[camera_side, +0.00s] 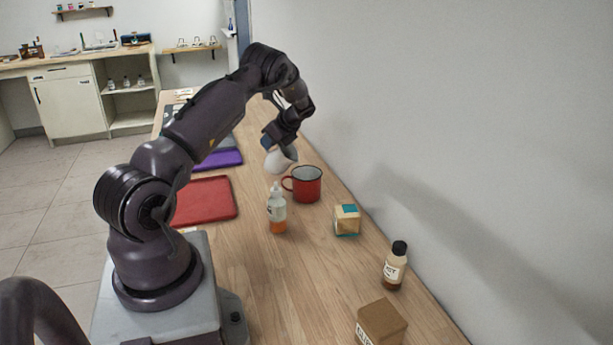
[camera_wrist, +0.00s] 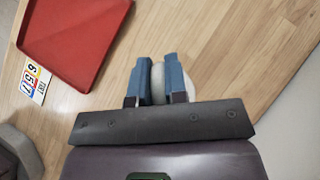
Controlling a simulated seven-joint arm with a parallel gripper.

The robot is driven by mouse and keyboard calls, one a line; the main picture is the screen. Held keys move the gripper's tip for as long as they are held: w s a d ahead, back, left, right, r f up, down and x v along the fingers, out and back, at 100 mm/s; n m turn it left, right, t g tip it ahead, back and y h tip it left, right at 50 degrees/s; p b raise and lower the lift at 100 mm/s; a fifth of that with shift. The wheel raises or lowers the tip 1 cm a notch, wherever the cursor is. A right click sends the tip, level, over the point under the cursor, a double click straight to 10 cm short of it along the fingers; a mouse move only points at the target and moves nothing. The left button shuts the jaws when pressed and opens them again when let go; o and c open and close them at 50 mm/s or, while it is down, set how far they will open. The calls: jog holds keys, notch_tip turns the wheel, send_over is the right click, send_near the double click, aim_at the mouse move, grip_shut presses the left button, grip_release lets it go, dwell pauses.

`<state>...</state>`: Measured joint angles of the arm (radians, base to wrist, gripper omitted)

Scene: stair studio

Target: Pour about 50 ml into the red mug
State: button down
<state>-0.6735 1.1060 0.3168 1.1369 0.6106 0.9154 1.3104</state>
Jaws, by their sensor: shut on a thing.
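The red mug (camera_side: 308,187) stands upright on the wooden table in the side view, with a dark rim and its handle to the left. My gripper (camera_side: 277,145) is above and to the left of it, shut on a white vessel (camera_side: 281,161). The vessel looks tilted and hangs near the mug's rim; I cannot tell whether it is right over the opening. In the wrist view my gripper's blue fingers (camera_wrist: 156,62) close on the pale vessel (camera_wrist: 158,82), mostly hidden by them. No stream of liquid shows. The mug's inside is not clear.
A clear bottle with orange contents (camera_side: 277,214) stands close in front of the mug. A small box (camera_side: 346,220), a black-capped bottle (camera_side: 395,266) and a cardboard box (camera_side: 381,325) line the right side by the wall. A red tray (camera_side: 205,200) and purple tray (camera_side: 220,159) lie left.

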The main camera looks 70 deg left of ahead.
jog(key=shift+a, duration=0.1)
jog(key=s+a+f+t+h, duration=0.1)
jog(key=a+f+t+h, duration=0.1)
jog(key=s+a+f+t+h, duration=0.1)
jog(key=s+a+f+h, duration=0.1)
jog(key=f, duration=0.1)
jog(key=shift+s+t, duration=0.2)
jog(key=shift+t, duration=0.2)
jog(key=shift+s+a+f+t+h+b, duration=0.2)
jog(key=shift+s+a+f+t+h, duration=0.2)
jog(key=shift+h, duration=0.2)
jog(key=shift+s+a+f+t+h+b, duration=0.2)
jog(key=shift+f+t+h, duration=0.1)
jog(key=shift+f+h, duration=0.25)
jog(key=shift+h, duration=0.25)
jog(key=shift+w, duration=0.1)
